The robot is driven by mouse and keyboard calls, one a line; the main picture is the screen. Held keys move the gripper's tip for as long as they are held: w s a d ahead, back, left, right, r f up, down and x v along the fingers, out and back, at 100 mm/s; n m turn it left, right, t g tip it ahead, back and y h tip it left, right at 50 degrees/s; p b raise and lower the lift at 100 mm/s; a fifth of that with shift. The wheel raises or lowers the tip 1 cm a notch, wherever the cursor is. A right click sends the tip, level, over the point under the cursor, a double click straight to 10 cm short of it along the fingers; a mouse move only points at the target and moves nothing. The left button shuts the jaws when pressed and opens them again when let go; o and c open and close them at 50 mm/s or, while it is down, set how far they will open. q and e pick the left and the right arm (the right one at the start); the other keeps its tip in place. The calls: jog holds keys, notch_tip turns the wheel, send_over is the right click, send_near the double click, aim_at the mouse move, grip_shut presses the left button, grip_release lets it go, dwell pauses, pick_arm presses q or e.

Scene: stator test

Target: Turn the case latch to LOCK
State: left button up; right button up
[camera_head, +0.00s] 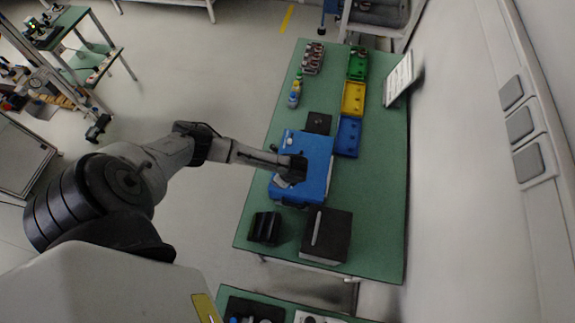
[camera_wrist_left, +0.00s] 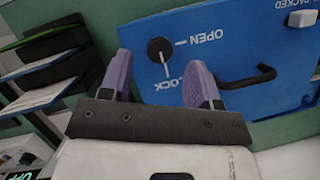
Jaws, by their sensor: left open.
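The blue case (camera_head: 314,150) lies on the green table, and its blue panel (camera_wrist_left: 215,62) fills the right of the left wrist view. A round black latch knob (camera_wrist_left: 160,50) sits on the panel between white OPEN (camera_wrist_left: 206,36) and LOCK (camera_wrist_left: 181,82) markings. I cannot tell which mark the knob points to. My left gripper (camera_wrist_left: 160,60) is open, its two purple fingers apart on either side of the knob in the picture; contact cannot be told. In the head view my left gripper (camera_head: 292,172) is over the case and hides part of it. My right gripper is not in view.
A black handle (camera_wrist_left: 250,79) and a white knob (camera_wrist_left: 302,19) are on the case. Green (camera_head: 357,64), yellow (camera_head: 353,98) and blue (camera_head: 348,136) bins stand beyond it. A black box (camera_head: 327,236) and a black holder (camera_head: 264,228) stand at the near end.

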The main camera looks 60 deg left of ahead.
pick_arm(q)
jog(key=v, duration=1.1)
jog(key=shift+b, duration=0.4)
jog(key=w+d+r+n+t+h, duration=0.25)
jog(key=d+r+t, duration=0.3)
jog(key=r, duration=0.35)
jog(key=w+d+r+n+t+h, duration=0.1)
jog(key=w+d+r+n+t, duration=0.25)
jog(key=d+r, duration=0.4)
jog(key=s+f+n+g, duration=0.1)
jog(key=s+f+n, duration=0.1)
jog(key=s, duration=0.9)
jog(key=s+f+n+g+p, duration=0.1)
jog(key=s+f, duration=0.4)
jog(key=s, duration=0.5)
jog(key=shift+s+d+n+g+h+p, duration=0.25)
jog(key=shift+s+n+g+h, duration=0.2)
jog(key=shift+n+g, duration=0.55)
